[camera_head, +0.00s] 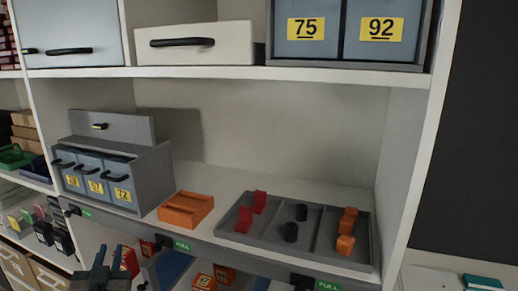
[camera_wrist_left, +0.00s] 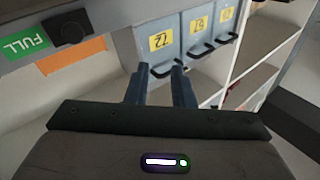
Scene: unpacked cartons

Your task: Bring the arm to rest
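My left gripper (camera_head: 98,254) shows at the bottom left of the head view, in front of and below the shelf. Its two dark fingers stand apart with nothing between them. In the left wrist view the same gripper (camera_wrist_left: 161,70) is open and empty, its fingers pointing toward a grey unit of blue drawers (camera_wrist_left: 185,45). That unit (camera_head: 110,170) stands on the middle shelf in the head view, above and beyond the gripper. No finger visibly touches anything. My right gripper is in neither view.
The middle shelf (camera_head: 240,180) holds an orange tray (camera_head: 186,209) and a grey divided tray (camera_head: 362,255) with red, black and orange pieces. Drawers with black knobs and green labels (camera_head: 183,245) lie along the shelf's front edge. Orange boxes (camera_head: 204,282) sit below.

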